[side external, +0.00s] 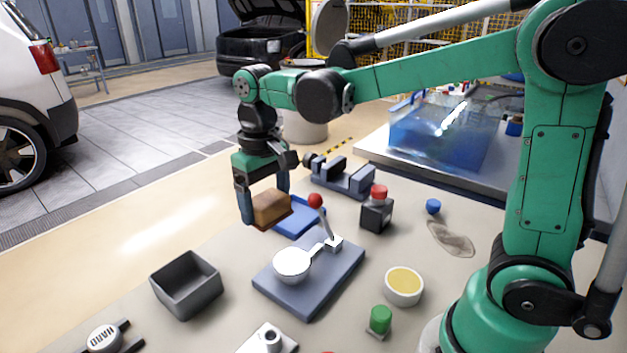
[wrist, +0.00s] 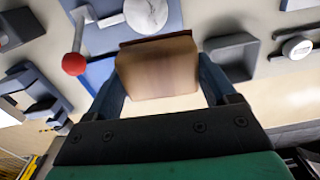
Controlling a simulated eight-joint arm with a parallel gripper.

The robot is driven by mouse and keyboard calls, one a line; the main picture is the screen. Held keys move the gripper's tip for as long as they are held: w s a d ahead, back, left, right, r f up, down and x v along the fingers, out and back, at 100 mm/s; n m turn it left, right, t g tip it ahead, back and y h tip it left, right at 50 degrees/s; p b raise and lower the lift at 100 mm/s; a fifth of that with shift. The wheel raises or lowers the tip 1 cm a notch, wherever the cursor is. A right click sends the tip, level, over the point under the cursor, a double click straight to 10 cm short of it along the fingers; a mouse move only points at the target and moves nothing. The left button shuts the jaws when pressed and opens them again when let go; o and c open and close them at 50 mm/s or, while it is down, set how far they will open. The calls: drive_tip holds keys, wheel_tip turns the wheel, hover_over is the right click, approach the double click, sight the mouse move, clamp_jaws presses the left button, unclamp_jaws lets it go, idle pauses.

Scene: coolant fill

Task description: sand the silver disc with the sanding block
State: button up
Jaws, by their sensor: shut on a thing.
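The brown sanding block (side external: 271,209) is between the fingers of my gripper (side external: 264,202), which is shut on it. The block hangs in the air, apart from the disc. In the wrist view the block (wrist: 157,66) fills the space between the two fingers. The silver disc (side external: 291,263) lies on a blue-grey plate (side external: 318,295), lower and a little to the right of the block in the side view. The disc also shows at the top of the wrist view (wrist: 146,13), beyond the block. A clamp lever with a red knob (side external: 315,200) rises beside it.
A blue tray (side external: 297,226) lies behind the plate. A grey open bin (side external: 186,284) stands left of the plate. A yellow-filled bowl (side external: 404,285), a green-topped item (side external: 380,319) and a red-capped bottle (side external: 376,212) stand to the right. A dark fixture (side external: 343,179) stands behind.

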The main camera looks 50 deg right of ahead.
sight(298, 271)
drive_tip(key=shift+f, duration=0.15)
drive_tip(key=shift+f, duration=2.65)
wheel_tip(298, 271, down, 2)
drive_tip(key=shift+s+f, duration=0.1)
drive_tip(key=shift+f, duration=0.15)
drive_tip(key=shift+s, duration=0.8)
drive_tip(key=shift+c, duration=0.6)
drive_tip(key=shift+s+r, duration=0.1)
drive_tip(key=shift+s, duration=1.85)
drive_tip(key=shift+s+f, duration=0.2)
drive_tip(key=shift+s, duration=0.1)
drive_tip(key=shift+w+r, duration=0.2)
drive_tip(key=shift+w, duration=2.95)
drive_tip(key=shift+r, duration=3.9)
